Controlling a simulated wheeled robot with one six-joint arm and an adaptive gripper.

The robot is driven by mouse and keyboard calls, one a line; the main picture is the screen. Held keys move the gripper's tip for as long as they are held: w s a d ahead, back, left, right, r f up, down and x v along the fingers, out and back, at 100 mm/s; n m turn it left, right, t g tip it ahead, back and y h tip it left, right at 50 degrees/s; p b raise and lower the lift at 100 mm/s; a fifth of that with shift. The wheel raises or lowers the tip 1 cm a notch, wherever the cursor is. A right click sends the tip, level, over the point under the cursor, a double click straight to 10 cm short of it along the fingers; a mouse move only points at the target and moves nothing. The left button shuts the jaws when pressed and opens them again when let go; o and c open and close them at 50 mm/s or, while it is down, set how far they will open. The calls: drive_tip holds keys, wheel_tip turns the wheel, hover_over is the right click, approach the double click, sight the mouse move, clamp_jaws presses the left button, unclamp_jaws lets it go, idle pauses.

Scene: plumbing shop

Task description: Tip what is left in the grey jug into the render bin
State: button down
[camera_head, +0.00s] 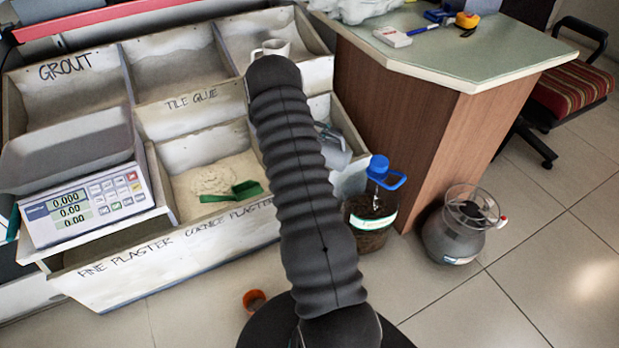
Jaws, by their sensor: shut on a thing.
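A grey jug-like thing (338,155) shows in part just right of my dark ribbed arm, over the front bin at the right end of the bin row. The arm covers its left side, so I cannot tell whether it is tilted or what is in it.
Labelled powder bins fill the left, with a green scoop (232,192), a scale (88,208) and a pale mug (272,48). A counter (450,45) stands right of them. A blue-topped container (372,215) and a grey vessel (455,238) stand on the floor. Tiles at lower right are clear.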

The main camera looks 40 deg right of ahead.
drive_tip(key=shift+w, duration=0.1)
drive_tip(key=shift+w+a+r+g, duration=0.2)
drive_tip(key=shift+w+g, duration=0.1)
drive_tip(key=shift+w, duration=0.1)
drive_tip(key=shift+w+r, duration=0.1)
drive_tip(key=shift+w, duration=0.15)
drive_tip(key=shift+w+a+r+g, duration=0.1)
drive_tip(key=shift+w+g, duration=0.1)
drive_tip(key=shift+g, duration=0.1)
drive_tip(key=shift+w+n+h, duration=0.15)
drive_tip(key=shift+n+h, duration=0.15)
drive_tip(key=shift+w+a, duration=0.1)
drive_tip(key=shift+w, duration=0.05)
drive_tip(key=shift+w+a+r+g+h, duration=0.1)
drive_tip(key=shift+w+a+g+h, duration=0.05)
drive_tip(key=shift+w+g+h, duration=0.2)
drive_tip(key=shift+w+a+r+g, duration=0.15)
drive_tip(key=shift+w+g, duration=0.1)
drive_tip(key=shift+w, duration=0.35)
idle(5.5)
